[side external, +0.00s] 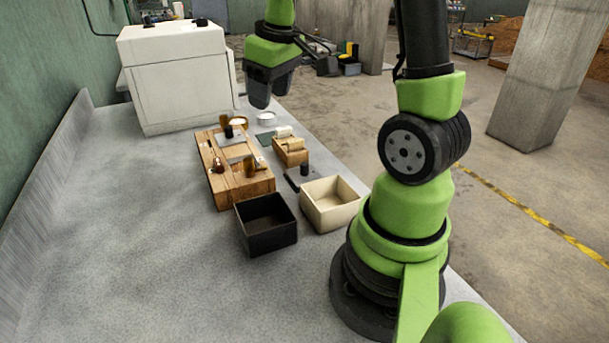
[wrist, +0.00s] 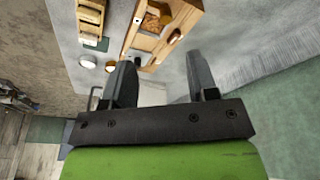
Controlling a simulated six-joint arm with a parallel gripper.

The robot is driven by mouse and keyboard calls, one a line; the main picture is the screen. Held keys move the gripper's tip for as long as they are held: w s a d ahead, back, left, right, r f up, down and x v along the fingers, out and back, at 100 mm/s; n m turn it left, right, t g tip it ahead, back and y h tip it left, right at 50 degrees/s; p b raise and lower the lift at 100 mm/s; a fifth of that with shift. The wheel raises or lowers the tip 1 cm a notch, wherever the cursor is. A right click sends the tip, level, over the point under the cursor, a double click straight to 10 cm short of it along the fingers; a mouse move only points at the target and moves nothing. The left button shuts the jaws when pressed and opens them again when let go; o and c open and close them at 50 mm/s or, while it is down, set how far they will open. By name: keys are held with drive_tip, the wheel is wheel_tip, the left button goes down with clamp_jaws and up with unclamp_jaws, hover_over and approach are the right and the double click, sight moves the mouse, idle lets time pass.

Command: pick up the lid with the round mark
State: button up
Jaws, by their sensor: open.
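My gripper (side external: 271,92) is open and empty, raised above the far end of the bench, beyond the wooden tray. In the wrist view its two fingers (wrist: 161,74) are spread apart with nothing between them. No lid with a round mark can be made out for certain. A pale round piece (side external: 267,118) stands on the bench below my gripper, and it also shows in the wrist view (wrist: 111,66). A second round piece (side external: 238,121) with a brownish rim stands near the white box. Any marks on them are too small to read.
The wooden tray (side external: 248,190) holds several small items. A small wooden crate (side external: 291,157) with pale rolls is beside it. A black bin (side external: 266,240) and a cream bin (side external: 330,218) stand nearer. A large white box (side external: 178,85) stands behind. The bench's left side is clear.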

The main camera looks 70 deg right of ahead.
drive_tip(key=s+d+f+g, duration=0.1)
drive_tip(key=d+f, duration=0.2)
drive_tip(key=f, duration=0.1)
drive_tip(key=s+d+f+n, duration=0.1)
drive_tip(key=d+f, duration=0.2)
drive_tip(key=d, duration=0.1)
drive_tip(key=d+f+g, duration=0.1)
drive_tip(key=d+f, duration=0.2)
drive_tip(key=f, duration=0.1)
drive_tip(key=shift+s+d+f+n+g+y, duration=0.25)
drive_tip(key=shift+s+f+n+g+y, duration=0.05)
drive_tip(key=shift+s+y, duration=0.1)
hover_over(304, 163)
drive_tip(key=f, duration=0.4)
drive_tip(key=shift+s+a+f, duration=0.1)
drive_tip(key=shift+s+f, duration=0.2)
drive_tip(key=shift+s, duration=0.1)
drive_tip(key=f, duration=0.5)
drive_tip(key=shift+w+f, duration=0.3)
drive_tip(key=shift+f, duration=0.05)
clamp_jaws()
